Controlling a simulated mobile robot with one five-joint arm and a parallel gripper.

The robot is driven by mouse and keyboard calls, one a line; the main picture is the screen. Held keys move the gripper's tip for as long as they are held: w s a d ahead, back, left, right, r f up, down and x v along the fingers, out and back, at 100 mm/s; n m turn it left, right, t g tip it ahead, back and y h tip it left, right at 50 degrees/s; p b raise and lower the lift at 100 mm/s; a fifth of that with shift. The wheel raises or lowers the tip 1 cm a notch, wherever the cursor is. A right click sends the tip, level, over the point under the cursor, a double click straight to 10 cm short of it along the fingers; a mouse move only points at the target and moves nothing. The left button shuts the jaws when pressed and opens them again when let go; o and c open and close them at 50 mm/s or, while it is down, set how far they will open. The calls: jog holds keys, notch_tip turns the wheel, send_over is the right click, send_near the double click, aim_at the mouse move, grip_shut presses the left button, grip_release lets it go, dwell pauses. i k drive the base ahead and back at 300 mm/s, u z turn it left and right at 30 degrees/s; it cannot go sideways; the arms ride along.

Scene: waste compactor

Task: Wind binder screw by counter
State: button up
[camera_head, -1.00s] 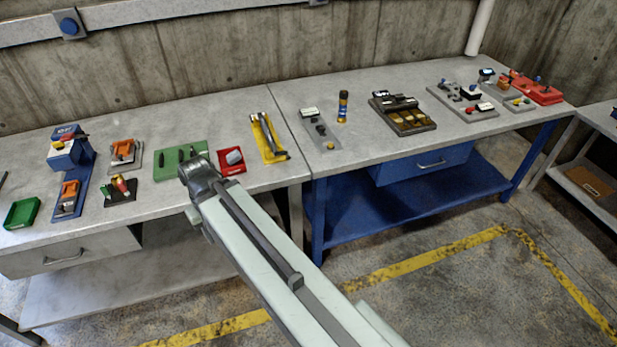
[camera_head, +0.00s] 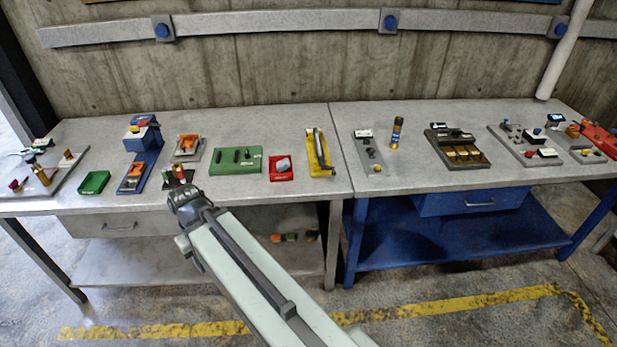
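I cannot tell for sure which fixture bears the binder screw or the counter; the parts are too small. Small devices stand on the benches: a grey plate with a red knob and upright posts (camera_head: 42,176) at the far left, a grey plate with a white-labelled box and knobs (camera_head: 374,155) right of the middle, and a grey plate with knobs (camera_head: 527,146) at the right. A small dark display (camera_head: 554,118) stands behind that right plate.
The left bench (camera_head: 230,196) also holds a green tray (camera_head: 94,182), a blue stand (camera_head: 140,165), a green board (camera_head: 236,160), a red tray (camera_head: 281,168) and a yellow holder (camera_head: 320,150). The blue-framed bench (camera_head: 410,180) adjoins it. Open floor lies in front.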

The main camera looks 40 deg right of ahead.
aim_at(321, 157)
jog(key=u, duration=0.45)
jog(key=i, duration=1)
jog(key=z, duration=0.1)
